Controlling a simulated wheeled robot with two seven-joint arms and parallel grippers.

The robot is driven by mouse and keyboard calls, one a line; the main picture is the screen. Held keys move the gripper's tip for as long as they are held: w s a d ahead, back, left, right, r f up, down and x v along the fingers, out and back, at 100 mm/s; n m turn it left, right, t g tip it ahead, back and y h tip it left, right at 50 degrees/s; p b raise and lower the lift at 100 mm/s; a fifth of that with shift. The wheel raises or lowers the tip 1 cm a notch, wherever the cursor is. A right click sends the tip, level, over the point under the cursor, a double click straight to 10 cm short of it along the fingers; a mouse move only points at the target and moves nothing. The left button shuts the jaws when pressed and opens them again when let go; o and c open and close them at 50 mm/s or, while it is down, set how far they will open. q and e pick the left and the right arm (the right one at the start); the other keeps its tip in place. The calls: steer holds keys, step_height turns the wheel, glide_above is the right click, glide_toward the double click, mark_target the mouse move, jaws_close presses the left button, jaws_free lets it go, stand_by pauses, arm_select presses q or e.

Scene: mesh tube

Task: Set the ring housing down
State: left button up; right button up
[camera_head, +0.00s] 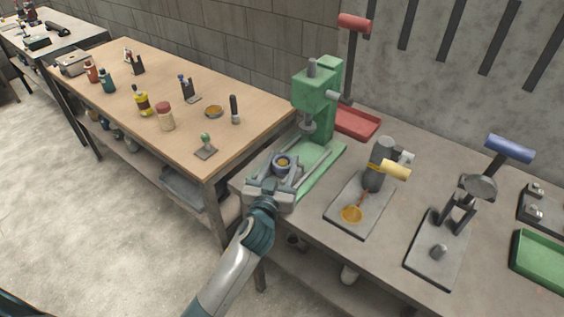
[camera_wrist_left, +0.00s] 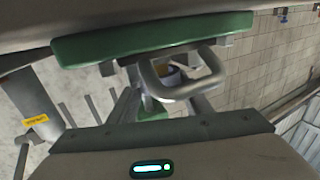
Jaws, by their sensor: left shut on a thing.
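The ring housing (camera_head: 283,161) is a small grey round cup with a brass-coloured inside. It is at the front end of the green press (camera_head: 316,98), over the press's base and rails. My left gripper (camera_head: 270,190) reaches in from the front and is shut on the housing. In the left wrist view, a grey loop-shaped handle (camera_wrist_left: 183,88) is in front of the palm, with part of the round cup behind it. I cannot tell whether the housing touches the surface beneath. My right gripper is not in view.
Right of the press, a grey plate (camera_head: 339,217) bears a post and a brass ladle-like piece. Further right are another plate stand (camera_head: 431,262) and a green tray (camera_head: 545,262). A red tray (camera_head: 357,122) is behind. A wooden table (camera_head: 185,125) with bottles and tools is left.

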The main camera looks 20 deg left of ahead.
mark_target(279, 171)
arm_select(q)
steer(key=shift+s+f, duration=0.1)
steer(key=shift+f, duration=0.1)
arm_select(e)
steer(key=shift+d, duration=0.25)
arm_select(q)
steer(key=o, duration=1.3)
steer(key=shift+f, duration=0.1)
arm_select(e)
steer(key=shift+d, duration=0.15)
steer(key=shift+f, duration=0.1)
